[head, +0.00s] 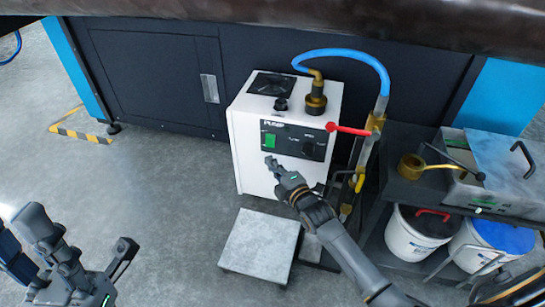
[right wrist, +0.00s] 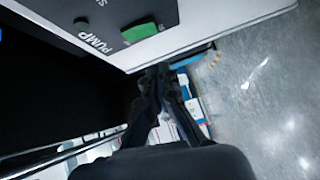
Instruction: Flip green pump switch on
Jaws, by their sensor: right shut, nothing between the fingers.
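The white pump (head: 248,165) stands against the dark cabinet, with a black control panel (head: 312,137) on its front. The green pump switch (head: 270,139) is at the panel's left side; whether it is on or off cannot be told. My right gripper (head: 271,163) is shut and empty, its tips just below the switch and in front of the pump. In the right wrist view the green switch (right wrist: 139,32) shows beyond the closed fingertips (right wrist: 160,72), apart from them. My left gripper (head: 82,238) is open and empty at the lower left, far from the pump.
A red-handled valve (head: 348,129) and blue hose (head: 352,55) are right of the panel. A low grey platform (head: 258,245) lies below my right gripper. A shelf unit (head: 415,190) with white buckets (head: 405,238) stands at right. The floor left of the pump is clear.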

